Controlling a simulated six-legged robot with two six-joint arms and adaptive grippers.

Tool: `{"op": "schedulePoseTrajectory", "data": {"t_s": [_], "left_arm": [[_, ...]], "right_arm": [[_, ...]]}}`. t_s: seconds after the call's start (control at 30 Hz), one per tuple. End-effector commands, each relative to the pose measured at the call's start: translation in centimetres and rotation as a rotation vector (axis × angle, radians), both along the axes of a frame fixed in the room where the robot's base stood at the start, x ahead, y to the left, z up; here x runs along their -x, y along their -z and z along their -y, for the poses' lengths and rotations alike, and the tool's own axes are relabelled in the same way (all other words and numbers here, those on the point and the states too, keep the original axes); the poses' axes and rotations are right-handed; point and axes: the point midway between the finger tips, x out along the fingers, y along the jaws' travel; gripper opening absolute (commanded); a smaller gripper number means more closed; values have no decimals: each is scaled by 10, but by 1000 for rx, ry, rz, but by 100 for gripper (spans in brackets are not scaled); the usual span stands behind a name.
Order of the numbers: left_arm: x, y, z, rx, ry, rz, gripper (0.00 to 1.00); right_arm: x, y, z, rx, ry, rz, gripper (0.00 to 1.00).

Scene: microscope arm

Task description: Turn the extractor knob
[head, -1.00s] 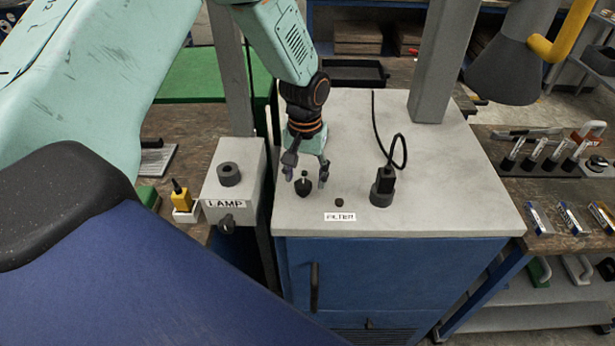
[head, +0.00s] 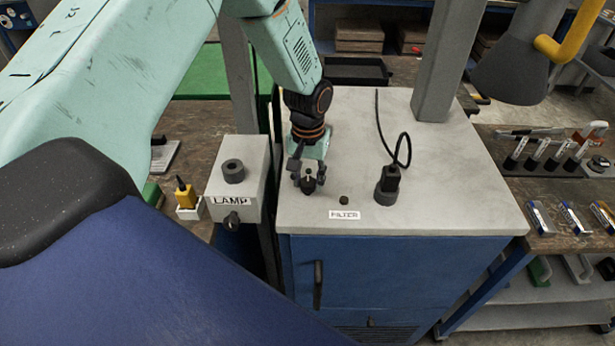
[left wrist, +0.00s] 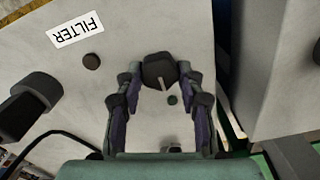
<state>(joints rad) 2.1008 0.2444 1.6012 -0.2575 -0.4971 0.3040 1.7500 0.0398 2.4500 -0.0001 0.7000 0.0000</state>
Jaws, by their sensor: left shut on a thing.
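The extractor knob is a small black knob (head: 308,185) with a pale pointer mark, on the grey top of the cabinet labelled FILTER. It also shows in the left wrist view (left wrist: 159,70), at the ends of the fingers. My left gripper (head: 306,178) reaches down from above and is shut on this knob, one finger on each side. In the left wrist view the gripper (left wrist: 160,76) has its fingertips against the knob's sides. The pale mark on the knob points toward the gripper's palm. My right gripper is not in view.
The FILTER label (head: 344,215) and a small dark button (head: 344,200) are right of the knob. A black plug with a cable (head: 388,185) stands farther right. The LAMP box (head: 237,180) is close on the left. A grey post (head: 440,60) rises at the cabinet's back.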

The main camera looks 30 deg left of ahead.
Motion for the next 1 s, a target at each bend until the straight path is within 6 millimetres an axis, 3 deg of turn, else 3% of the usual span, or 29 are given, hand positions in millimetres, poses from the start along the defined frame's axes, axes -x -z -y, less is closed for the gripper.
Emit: {"op": "schedulePoseTrajectory", "data": {"t_s": [0.17, 0.47, 1.0], "left_arm": [[1, -1, -1, 0, 0, -5, 6], [1, -1, -1, -1, 47, -5, 6], [1, -1, 0, -1, 482, -5, 6]], "right_arm": [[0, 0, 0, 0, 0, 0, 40], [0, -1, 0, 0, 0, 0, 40], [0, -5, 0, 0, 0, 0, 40]]}}
